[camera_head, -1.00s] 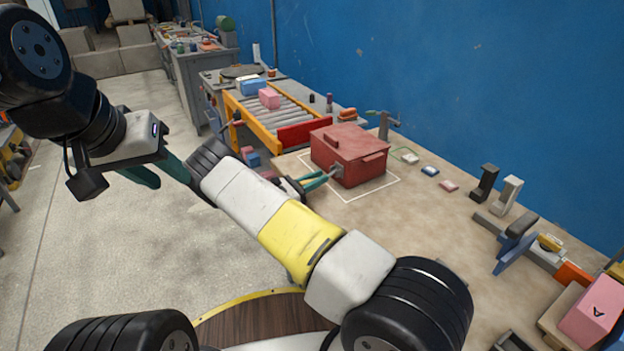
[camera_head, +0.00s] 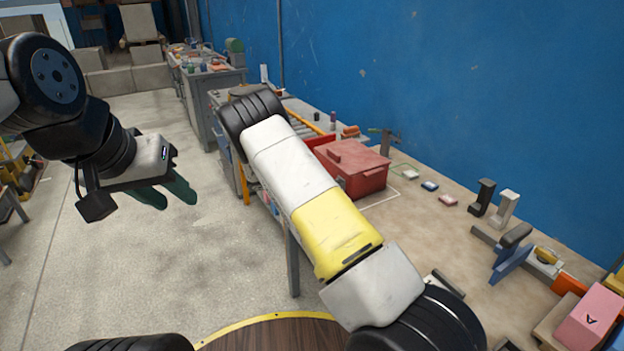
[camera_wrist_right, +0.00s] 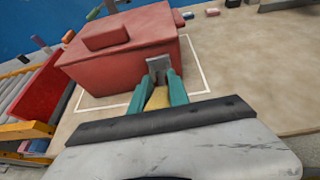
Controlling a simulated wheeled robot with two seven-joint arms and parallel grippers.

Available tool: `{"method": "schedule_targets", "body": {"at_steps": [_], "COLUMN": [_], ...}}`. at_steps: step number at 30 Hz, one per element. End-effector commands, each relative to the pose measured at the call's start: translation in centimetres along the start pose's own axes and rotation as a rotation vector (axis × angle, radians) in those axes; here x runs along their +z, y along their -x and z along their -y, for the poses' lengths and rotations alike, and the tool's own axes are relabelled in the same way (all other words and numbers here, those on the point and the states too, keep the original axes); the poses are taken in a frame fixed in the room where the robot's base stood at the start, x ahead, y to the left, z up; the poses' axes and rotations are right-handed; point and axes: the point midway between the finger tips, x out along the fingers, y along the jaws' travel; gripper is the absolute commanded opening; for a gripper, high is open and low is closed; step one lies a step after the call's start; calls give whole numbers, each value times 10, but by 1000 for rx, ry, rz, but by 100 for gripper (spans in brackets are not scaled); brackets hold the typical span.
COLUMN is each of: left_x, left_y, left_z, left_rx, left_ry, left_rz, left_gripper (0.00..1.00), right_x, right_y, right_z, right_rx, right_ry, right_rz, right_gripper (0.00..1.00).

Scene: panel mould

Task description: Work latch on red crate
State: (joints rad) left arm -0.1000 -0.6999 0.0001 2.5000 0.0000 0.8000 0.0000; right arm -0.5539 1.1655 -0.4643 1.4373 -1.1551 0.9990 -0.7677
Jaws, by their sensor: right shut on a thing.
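The red crate (camera_head: 352,170) stands lidded on the workbench, partly behind my right arm in the head view. It also fills the upper left of the right wrist view (camera_wrist_right: 120,55). Its grey metal latch plate (camera_wrist_right: 162,66) is on the side facing my right gripper (camera_wrist_right: 163,95). The teal fingers are at the latch, shut on a yellowish piece (camera_wrist_right: 157,98) between them, apparently the latch handle. My forearm hides this gripper and the latch in the head view. My left gripper (camera_head: 168,192) hangs open and empty over the floor, far left of the crate.
A roller conveyor (camera_wrist_right: 22,85) with a red end plate (camera_wrist_right: 38,90) stands beside the crate. A white outline (camera_head: 388,198) surrounds the crate on the bench. Small blocks (camera_head: 429,186) and a blue clamp-like fixture (camera_head: 511,258) lie to the right. A blue wall (camera_head: 430,70) stands behind.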

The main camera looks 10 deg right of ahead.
Motion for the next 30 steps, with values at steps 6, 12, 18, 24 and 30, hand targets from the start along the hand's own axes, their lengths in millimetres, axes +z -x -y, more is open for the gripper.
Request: {"method": "schedule_targets", "body": {"at_steps": [6, 12, 18, 24, 30], "left_x": [0, 0, 0, 0, 0], "left_y": [0, 0, 0, 0, 0], "left_z": [0, 0, 0, 0, 0], "left_rx": [0, 0, 0, 0, 0], "left_ry": [0, 0, 0, 0, 0], "left_rz": [0, 0, 0, 0, 0], "left_gripper": [36, 36, 36, 36, 36], "right_x": [17, 30, 39, 46, 49], "right_y": [-6, -13, -20, -26, -30], "right_z": [2, 3, 3, 2, 2], "right_rx": [-7, -8, -7, -7, -6], "right_ry": [-8, -10, -8, -6, -2], "right_rz": [-211, -400, -574, -713, -805], "right_gripper": [0, 0, 0, 0, 0]}}
